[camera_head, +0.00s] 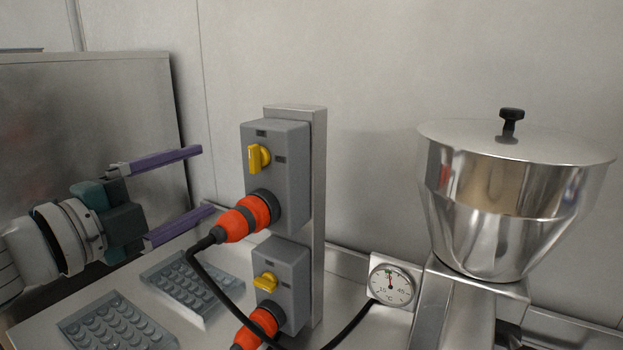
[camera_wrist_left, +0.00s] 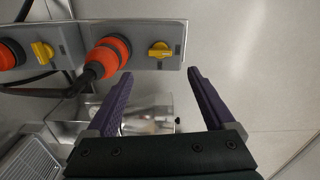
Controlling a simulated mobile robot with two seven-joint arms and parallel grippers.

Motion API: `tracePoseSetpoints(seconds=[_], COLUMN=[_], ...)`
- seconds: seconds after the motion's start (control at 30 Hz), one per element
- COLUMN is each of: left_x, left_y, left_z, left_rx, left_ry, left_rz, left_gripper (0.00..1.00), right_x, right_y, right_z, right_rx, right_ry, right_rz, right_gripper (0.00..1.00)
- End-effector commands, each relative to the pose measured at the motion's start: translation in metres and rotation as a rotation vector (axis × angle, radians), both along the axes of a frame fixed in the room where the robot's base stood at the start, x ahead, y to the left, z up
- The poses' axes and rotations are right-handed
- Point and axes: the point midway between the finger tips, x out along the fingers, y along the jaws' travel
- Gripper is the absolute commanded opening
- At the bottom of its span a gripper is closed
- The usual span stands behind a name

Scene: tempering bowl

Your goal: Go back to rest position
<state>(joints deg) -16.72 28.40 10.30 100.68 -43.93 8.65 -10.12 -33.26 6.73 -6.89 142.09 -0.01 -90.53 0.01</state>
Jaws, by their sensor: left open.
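My left gripper (camera_head: 206,180) comes in from the left with its two purple fingers spread apart and nothing between them. It is left of the grey switch boxes, apart from them. In the left wrist view the open fingers (camera_wrist_left: 160,82) point toward the wall, with the upper switch box (camera_wrist_left: 150,35) ahead of them. The upper switch box (camera_head: 291,165) has a yellow knob (camera_head: 259,157) and an orange plug (camera_head: 246,217) seated in it. My right gripper is not in view.
The lower switch box (camera_head: 291,272) also holds an orange plug. A steel bowl (camera_head: 490,225) with a black-knobbed lid stands at right beside a round dial (camera_head: 391,286). Moulded trays (camera_head: 118,325) lie on the counter below my left gripper. A steel panel (camera_head: 90,110) stands behind it.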

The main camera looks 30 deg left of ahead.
Motion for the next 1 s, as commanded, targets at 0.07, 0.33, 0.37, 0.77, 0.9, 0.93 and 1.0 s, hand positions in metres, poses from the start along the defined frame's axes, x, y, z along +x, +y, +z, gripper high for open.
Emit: tracePoseSetpoints(seconds=[0.07,0.33,0.37,0.77,0.9,0.93,1.0], left_x=[0.000,0.000,0.000,-0.060,-0.117,-0.129,-0.159], left_y=[0.000,0.000,0.000,-0.016,-0.058,-0.069,-0.095], left_z=[0.000,0.000,0.000,-0.068,-0.109,-0.114,-0.124], left_rx=[0.000,0.000,-0.003,-0.638,-0.883,-0.921,-0.997], left_ry=[0.000,0.000,0.000,0.328,0.616,0.678,0.825], left_rz=[0.000,0.000,0.002,0.501,0.685,0.715,0.772], left_gripper=[0.88,0.88,0.88,0.88,0.88,0.88,0.88], right_x=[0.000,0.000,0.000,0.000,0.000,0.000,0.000], right_y=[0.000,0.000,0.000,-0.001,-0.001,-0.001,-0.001], right_z=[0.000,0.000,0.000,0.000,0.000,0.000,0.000], right_rx=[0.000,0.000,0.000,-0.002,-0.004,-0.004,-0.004], right_ry=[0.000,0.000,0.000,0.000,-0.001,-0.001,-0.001], right_rz=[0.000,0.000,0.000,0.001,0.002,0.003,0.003], right_gripper=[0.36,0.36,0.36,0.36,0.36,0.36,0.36])
